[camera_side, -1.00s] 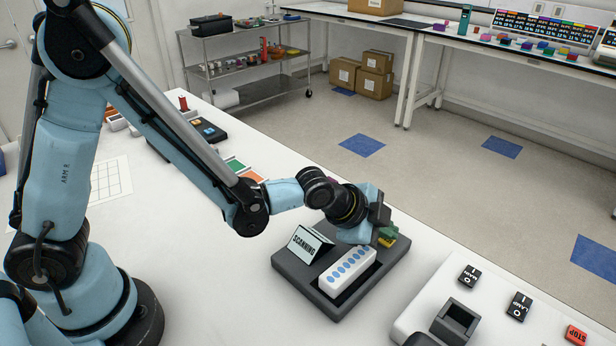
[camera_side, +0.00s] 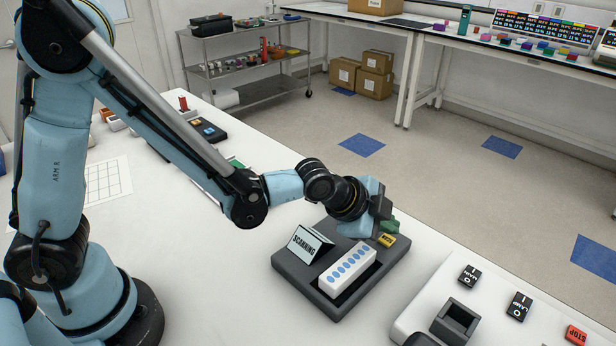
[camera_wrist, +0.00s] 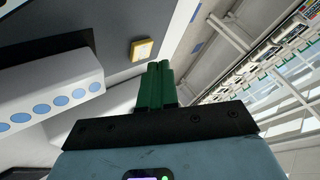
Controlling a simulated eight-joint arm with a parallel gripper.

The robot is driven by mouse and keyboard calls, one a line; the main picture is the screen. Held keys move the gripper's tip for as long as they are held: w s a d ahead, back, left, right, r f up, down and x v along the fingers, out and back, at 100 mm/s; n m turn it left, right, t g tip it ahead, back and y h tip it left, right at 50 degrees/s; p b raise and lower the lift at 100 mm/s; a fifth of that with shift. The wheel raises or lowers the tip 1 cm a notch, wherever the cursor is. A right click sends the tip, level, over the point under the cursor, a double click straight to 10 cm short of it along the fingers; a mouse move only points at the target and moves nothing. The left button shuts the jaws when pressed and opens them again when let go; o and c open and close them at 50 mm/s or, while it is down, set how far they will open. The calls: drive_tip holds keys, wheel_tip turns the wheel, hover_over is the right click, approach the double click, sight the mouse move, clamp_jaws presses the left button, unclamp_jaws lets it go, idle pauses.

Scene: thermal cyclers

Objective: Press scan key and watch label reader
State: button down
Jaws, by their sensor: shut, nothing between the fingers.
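The label reader (camera_side: 288,262) is a dark grey base on the white bench, with a small tilted sign (camera_side: 310,244) that reads SCANNING. A white strip with a row of blue dots (camera_side: 347,271) sits in its front part. The yellow scan key (camera_side: 387,240) is at the reader's far right corner; it also shows in the wrist view (camera_wrist: 142,50), its lettering too small to read there. My gripper (camera_side: 391,226) has green fingers, shut and empty. It is just above and behind the yellow key, apart from it. In the wrist view the fingertips (camera_wrist: 158,68) are close beside the key.
A white panel at the front right carries a MAIN key (camera_side: 470,275), a LAMP key (camera_side: 519,306), a red STOP key (camera_side: 576,335) and a dark square holder (camera_side: 455,322). A gridded sheet (camera_side: 107,180) lies at left. Bench between is clear.

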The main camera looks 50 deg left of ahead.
sight(382, 241)
drive_tip(key=shift+r, duration=2.5)
drive_tip(key=s+a+r+n+y, duration=0.2)
drive_tip(key=s+a+n, duration=0.5)
drive_tip(key=a, duration=0.2)
drive_tip(key=s+a+r+n+g+y, duration=0.1)
drive_tip(key=s+a+n, duration=0.5)
drive_tip(key=s+a, duration=0.2)
drive_tip(key=shift+a+r+n+y, duration=0.4)
drive_tip(key=shift+a, duration=0.7)
idle(2.7)
